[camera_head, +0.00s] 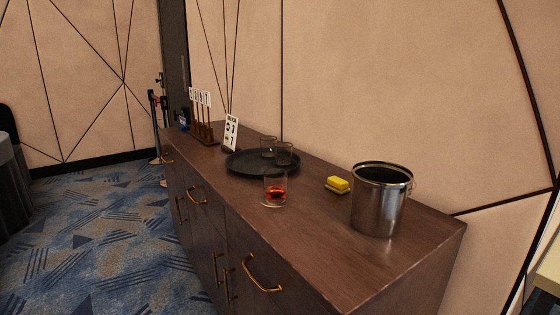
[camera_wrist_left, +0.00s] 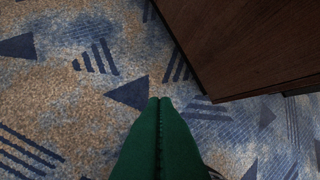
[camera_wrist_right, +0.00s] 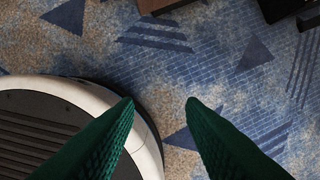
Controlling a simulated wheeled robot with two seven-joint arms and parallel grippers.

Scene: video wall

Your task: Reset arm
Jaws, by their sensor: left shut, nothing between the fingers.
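My left gripper (camera_wrist_left: 160,103) shows in the left wrist view with its green fingers together and nothing between them. It points down over the patterned carpet, with the dark wooden cabinet's edge (camera_wrist_left: 245,45) to its upper right. My right gripper (camera_wrist_right: 161,103) shows in the right wrist view with its green fingers spread apart and nothing between them. It is above the carpet, next to my round base. Neither gripper shows in the head view.
The cabinet (camera_head: 320,240) holds a metal bucket (camera_head: 380,205), a yellow sponge (camera_head: 337,185), a glass with red liquid (camera_head: 275,190), a black tray (camera_head: 240,165) with two glasses, and a small sign (camera_head: 231,132). Open carpet (camera_head: 90,240) lies to the left.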

